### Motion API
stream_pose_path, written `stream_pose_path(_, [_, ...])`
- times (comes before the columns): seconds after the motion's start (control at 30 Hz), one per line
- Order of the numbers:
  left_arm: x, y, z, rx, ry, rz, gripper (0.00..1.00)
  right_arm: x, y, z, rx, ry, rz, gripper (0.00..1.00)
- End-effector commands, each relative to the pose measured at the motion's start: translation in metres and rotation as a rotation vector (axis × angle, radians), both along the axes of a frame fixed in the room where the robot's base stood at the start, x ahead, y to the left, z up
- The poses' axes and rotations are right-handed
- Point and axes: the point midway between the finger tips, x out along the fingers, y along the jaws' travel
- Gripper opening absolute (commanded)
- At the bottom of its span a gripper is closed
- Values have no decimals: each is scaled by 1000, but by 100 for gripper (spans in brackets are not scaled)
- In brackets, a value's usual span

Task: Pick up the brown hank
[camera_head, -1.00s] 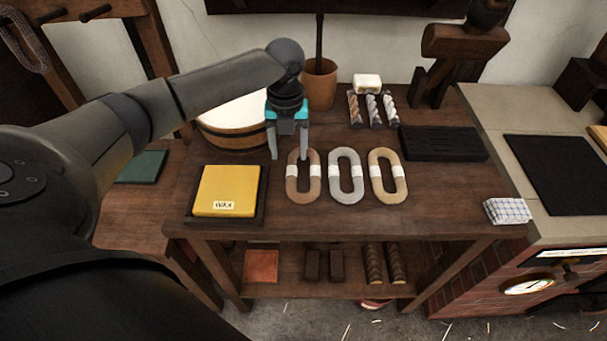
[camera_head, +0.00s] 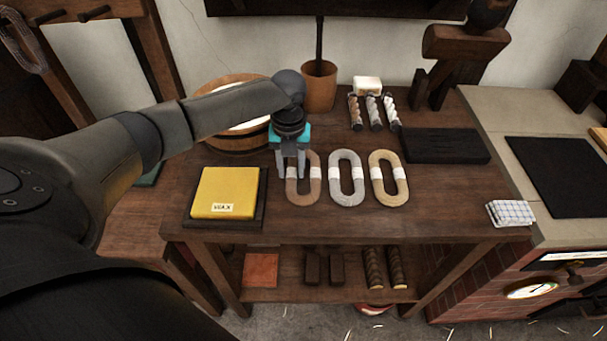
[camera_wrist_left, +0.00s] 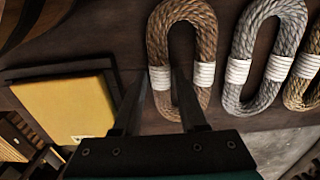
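The brown hank (camera_head: 315,187), an oval rope loop with white wraps, lies flat on the bench, leftmost of three hanks. It also shows in the left wrist view (camera_wrist_left: 204,42). My left gripper (camera_head: 291,177) points down at the hank's left strand. In the left wrist view the fingers (camera_wrist_left: 160,80) stand on either side of the left white wrap, the right finger over the loop's opening. The fingers are apart and close to the strand; I see no firm contact. My right gripper is out of view.
A grey hank (camera_head: 334,180) and a tan hank (camera_head: 376,180) lie close to the right. A yellow wax block (camera_head: 222,190) in a dark tray is to the left. A wooden tub (camera_head: 236,142) stands behind the gripper. The bench front is clear.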

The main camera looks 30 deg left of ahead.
Motion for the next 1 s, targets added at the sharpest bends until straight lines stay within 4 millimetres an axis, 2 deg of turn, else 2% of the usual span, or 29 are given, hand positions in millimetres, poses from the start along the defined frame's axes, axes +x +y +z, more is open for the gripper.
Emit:
stream_pose_path(0.07, [0,0,0,0,0,0,32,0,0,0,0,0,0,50])
stream_pose_path(0.33, [0,0,0,0,0,0,1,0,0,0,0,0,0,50])
stream_pose_path(0.83, [0,0,1,1,-1,0,0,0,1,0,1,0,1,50])
stream_pose_path(1.0, [1,0,9,0,-2,0,0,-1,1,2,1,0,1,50])
